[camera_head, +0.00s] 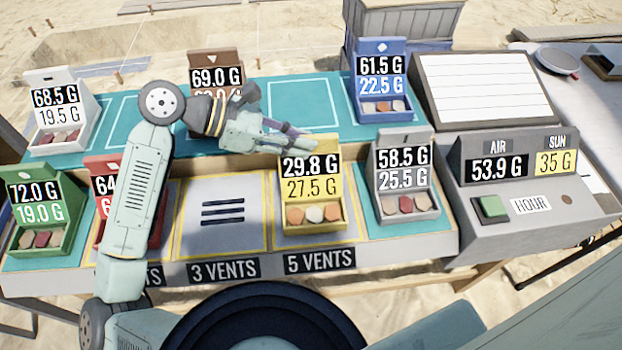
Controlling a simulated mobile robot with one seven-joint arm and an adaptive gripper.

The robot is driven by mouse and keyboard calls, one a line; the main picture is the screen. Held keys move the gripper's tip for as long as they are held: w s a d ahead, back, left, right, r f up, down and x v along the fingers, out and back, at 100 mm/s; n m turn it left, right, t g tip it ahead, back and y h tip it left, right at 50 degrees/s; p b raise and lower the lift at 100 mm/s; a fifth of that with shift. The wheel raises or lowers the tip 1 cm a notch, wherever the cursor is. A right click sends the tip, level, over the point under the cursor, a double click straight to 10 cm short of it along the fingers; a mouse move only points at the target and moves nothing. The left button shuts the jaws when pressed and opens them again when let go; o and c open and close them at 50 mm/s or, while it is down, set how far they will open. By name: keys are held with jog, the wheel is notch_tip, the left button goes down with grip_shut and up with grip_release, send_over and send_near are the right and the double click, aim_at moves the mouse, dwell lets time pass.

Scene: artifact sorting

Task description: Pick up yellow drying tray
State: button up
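The yellow drying tray (313,229) stands on the front row of the bench, above the "5 VENTS" label. Its upright back panel reads 29.8 G over 27.5 G, and a few round orange and pale pieces lie in its front. My gripper (298,139) is just behind and to the left of the top of this panel, with its fingers pointing right. The fingertips overlap the panel's upper left edge in the picture, and I cannot tell whether they touch it. Finger spacing is unclear.
A grey tray (404,218) stands close on the right. A bare "3 VENTS" spot (222,238) lies left. Blue (384,118), brown (215,57), white (92,119), green (68,245) and red (103,164) trays stand around. A grey console (560,208) is at right.

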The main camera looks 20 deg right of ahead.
grip_shut()
dwell(0.5)
jog(key=shift+r, duration=0.15)
